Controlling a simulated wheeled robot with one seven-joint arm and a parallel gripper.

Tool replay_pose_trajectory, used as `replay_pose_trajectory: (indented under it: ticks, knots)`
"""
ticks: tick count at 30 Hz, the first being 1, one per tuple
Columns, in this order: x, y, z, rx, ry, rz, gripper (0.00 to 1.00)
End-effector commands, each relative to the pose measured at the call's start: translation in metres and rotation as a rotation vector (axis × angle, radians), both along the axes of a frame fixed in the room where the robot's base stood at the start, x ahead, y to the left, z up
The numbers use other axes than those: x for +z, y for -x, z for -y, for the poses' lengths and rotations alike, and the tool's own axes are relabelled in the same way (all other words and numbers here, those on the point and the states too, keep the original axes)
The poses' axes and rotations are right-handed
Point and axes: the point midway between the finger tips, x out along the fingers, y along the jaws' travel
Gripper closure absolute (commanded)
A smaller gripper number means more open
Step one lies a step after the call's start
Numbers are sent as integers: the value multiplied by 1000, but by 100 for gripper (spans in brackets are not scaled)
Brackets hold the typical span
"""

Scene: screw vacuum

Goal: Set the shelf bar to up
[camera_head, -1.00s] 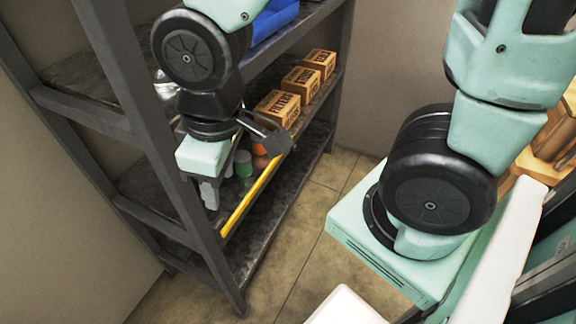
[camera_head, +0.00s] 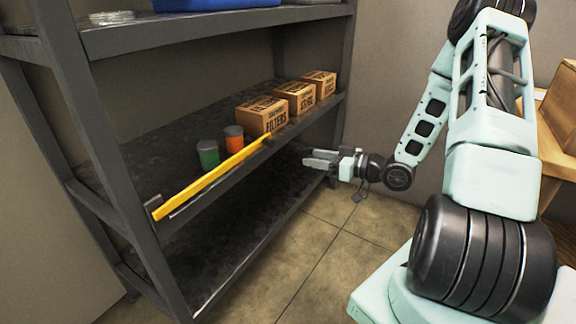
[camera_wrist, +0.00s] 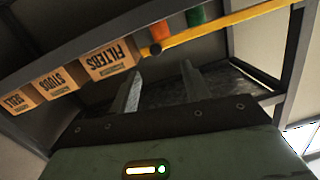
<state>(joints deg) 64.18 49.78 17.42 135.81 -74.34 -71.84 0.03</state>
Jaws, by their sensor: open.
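The yellow shelf bar (camera_head: 212,178) runs along the front edge of the middle shelf (camera_head: 165,160), roughly parallel to it and close to its lip. Its left end meets a small bracket at the front left post. Its right end has a dark tip near the FILTERS box. My gripper (camera_head: 308,158) is open and empty in front of the right part of the rack, apart from the bar. In the wrist view, the two fingers (camera_wrist: 160,80) are spread, with the bar (camera_wrist: 235,20) beyond them at the upper right. I cannot tell the bar's exact height above the shelf.
A green can (camera_head: 208,154) and an orange can (camera_head: 234,139) stand behind the bar. Several cardboard boxes (camera_head: 295,97) stand to their right. A blue bin (camera_head: 215,3) sits on the top shelf. The floor (camera_head: 320,240) before the rack is clear.

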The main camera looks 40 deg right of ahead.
Motion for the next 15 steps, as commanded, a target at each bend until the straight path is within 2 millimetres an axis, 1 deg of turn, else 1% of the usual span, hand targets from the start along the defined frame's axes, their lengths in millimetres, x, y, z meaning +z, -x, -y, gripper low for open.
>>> replay_pose_trajectory:
  ticks: [1,4,7,11,15]
  knots:
    - [-9,7,9,-15,-28,33,53]
    - [-8,16,17,-24,-59,80,53]
    - [-6,15,17,-26,-68,98,53]
    - [-6,1,11,-22,-67,97,53]
    - [-6,-23,1,-21,-66,97,53]
